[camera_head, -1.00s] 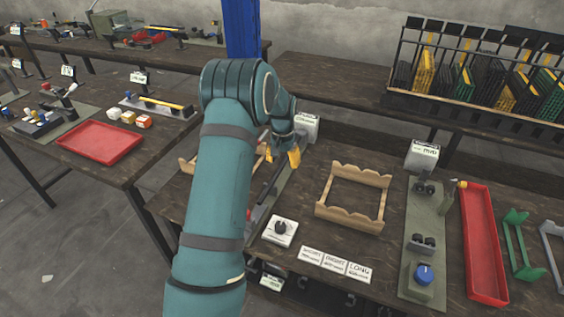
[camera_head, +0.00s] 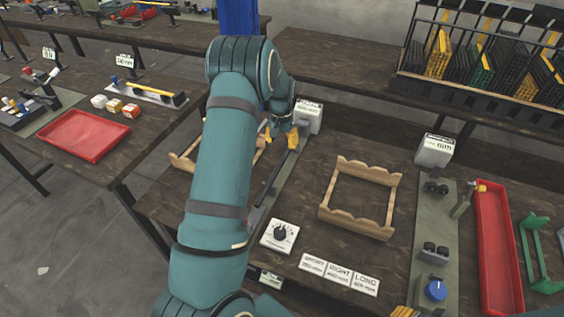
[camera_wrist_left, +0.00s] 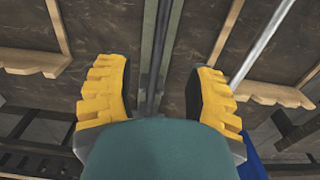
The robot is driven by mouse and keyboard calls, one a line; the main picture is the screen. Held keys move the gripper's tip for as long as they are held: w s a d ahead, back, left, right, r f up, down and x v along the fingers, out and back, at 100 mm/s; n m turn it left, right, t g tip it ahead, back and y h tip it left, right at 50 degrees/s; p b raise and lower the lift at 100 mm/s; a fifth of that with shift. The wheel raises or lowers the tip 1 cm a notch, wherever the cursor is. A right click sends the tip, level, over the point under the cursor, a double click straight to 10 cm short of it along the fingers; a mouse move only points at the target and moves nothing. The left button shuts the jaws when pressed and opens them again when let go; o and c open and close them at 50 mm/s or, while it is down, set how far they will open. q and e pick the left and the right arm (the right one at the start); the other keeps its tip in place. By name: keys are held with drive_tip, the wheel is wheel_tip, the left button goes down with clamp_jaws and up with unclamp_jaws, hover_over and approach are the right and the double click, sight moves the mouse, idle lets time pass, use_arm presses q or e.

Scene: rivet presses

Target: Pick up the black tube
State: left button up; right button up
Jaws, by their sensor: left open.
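A long dark rod, which looks like the black tube (camera_wrist_left: 155,62), runs along a narrow grey-green strip in the left wrist view. In the head view the black tube (camera_head: 273,183) lies lengthwise on the bench, partly hidden by my left arm. My left gripper (camera_head: 280,139) is over its far part. In the wrist view the yellow fingers of my left gripper (camera_wrist_left: 158,78) are open on either side of the rod, with gaps on both sides. I cannot tell the remaining height. A yellow ridged piece at the bottom edge looks like my right gripper (camera_head: 404,312), mostly cut off.
A white labelled box (camera_head: 308,117) stands close behind my left gripper. A wooden cradle (camera_head: 386,214) stands to the right, another wooden frame (camera_head: 183,163) to the left. A dial box (camera_head: 279,236) is nearer. A shiny rod (camera_wrist_left: 262,42) shows in the wrist view.

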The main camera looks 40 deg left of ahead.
sight(282, 161)
use_arm(q)
wheel_tip(282, 161, down, 10)
drive_tip(key=shift+r+b, duration=0.25)
drive_tip(key=shift+b, duration=0.2)
drive_tip(key=shift+d+r, duration=0.1)
drive_tip(key=shift+c, duration=0.4)
clamp_jaws()
drive_tip(key=shift+s, duration=0.1)
